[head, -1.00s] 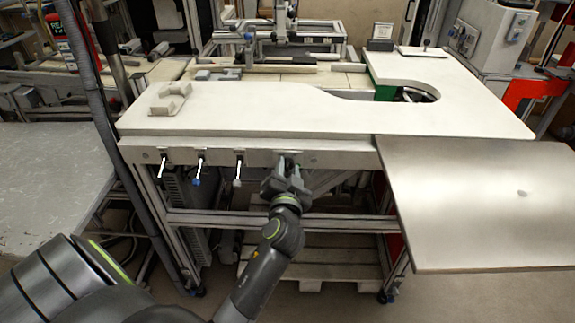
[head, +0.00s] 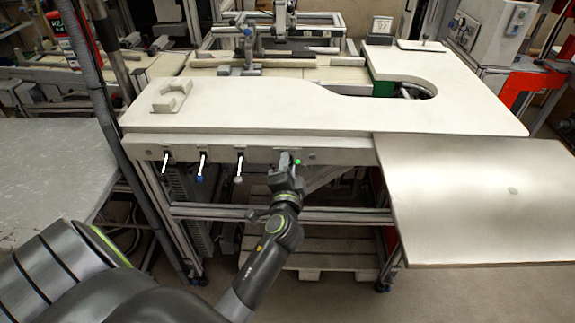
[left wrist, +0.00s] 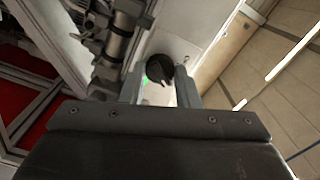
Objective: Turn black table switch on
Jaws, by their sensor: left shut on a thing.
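The black table switch (left wrist: 159,69) is a round knob on a light plate on the table's front rail. In the left wrist view it sits between the fingertips of my left gripper (left wrist: 158,86). In the head view my left gripper (head: 285,170) is at the front rail and hides the knob. The gripper is shut on the switch. A green light (head: 298,162) glows beside the gripper. A green glow also shows by the knob in the left wrist view. My right gripper is not in view.
The white table (head: 240,110) has a rounded cutout and a small grey block (head: 172,97) on top. Several hanging tools, one blue-tipped (head: 201,166), are on the rail left of my gripper. A metal panel (head: 475,200) juts out at right.

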